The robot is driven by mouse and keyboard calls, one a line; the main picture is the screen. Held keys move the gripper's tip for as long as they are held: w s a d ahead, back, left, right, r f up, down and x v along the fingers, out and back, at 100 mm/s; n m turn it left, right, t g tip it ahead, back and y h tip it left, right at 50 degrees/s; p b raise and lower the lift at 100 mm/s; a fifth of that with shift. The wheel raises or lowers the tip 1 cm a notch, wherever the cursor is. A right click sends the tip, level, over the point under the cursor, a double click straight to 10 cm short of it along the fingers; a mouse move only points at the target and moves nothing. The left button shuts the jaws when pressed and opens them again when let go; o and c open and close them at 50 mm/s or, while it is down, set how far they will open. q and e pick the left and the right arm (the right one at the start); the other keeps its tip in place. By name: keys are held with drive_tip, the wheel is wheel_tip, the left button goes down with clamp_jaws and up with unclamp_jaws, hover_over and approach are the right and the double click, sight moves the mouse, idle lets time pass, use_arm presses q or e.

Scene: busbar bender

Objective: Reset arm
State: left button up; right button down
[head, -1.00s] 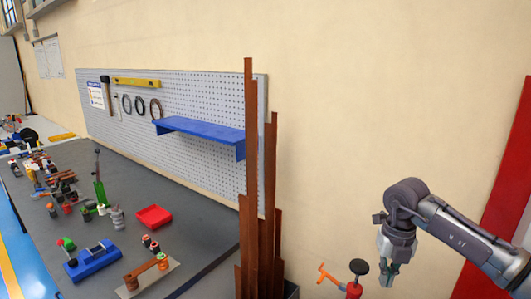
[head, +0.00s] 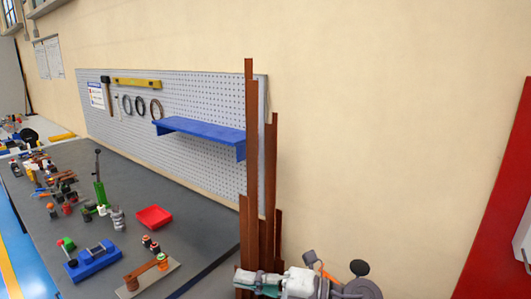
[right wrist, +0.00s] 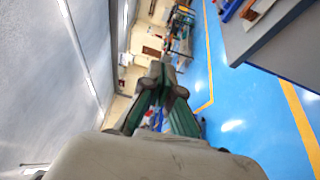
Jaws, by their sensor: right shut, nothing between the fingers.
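My right gripper (head: 240,283) is low in the head view, lying sideways with its fingers to the left, in front of the foot of the tall brown bars (head: 252,150). In the right wrist view its fingers (right wrist: 160,75) come together at the tips with nothing between them. My right arm comes in from the lower right. My left gripper is not in view. An orange handle (head: 327,272) shows just behind my right arm; the rest of that device is mostly hidden by it.
The grey workbench (head: 205,235) at left holds a red tray (head: 154,217), a blue fixture (head: 92,262), a green lever tool (head: 99,188) and several small parts. A blue shelf (head: 200,131) sits on the pegboard (head: 215,105).

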drive_tip(key=w+d+m+t+h, duration=0.3)
drive_tip(key=d+m+t+h, duration=0.95)
drive_tip(key=m, duration=0.95)
drive_tip(key=s+d+f+m+g+h, duration=0.25)
drive_tip(key=s+d+f+m, duration=0.2)
drive_tip(key=f, duration=0.25)
drive_tip(key=s+d+f+m+g+h, duration=0.1)
drive_tip(key=s+d+f+m+h, duration=0.2)
drive_tip(key=d+f, duration=0.35)
drive_tip(key=s+f+m+g, duration=0.1)
drive_tip(key=s+f+g, duration=0.45)
drive_tip(key=s, duration=0.45)
drive_tip(key=s+f+m+g, duration=0.1)
drive_tip(key=s+f+g, duration=0.3)
drive_tip(key=s+f, duration=0.45)
drive_tip(key=s+f+g+b, duration=0.1)
drive_tip(key=s+f, duration=0.1)
drive_tip(key=f, duration=1.2)
drive_tip(key=s+f+g, duration=0.1)
drive_tip(key=s+f, duration=0.1)
drive_tip(key=f, duration=1.1)
drive_tip(key=s+d+f, duration=0.1)
drive_tip(key=s+f, duration=0.7)
drive_tip(key=s+d+f+b, duration=0.1)
drive_tip(key=s+d+f, duration=0.1)
drive_tip(key=s+f, duration=0.5)
drive_tip(key=shift+s+d+f+g, duration=0.25)
drive_tip(key=shift+s+f+g, duration=0.1)
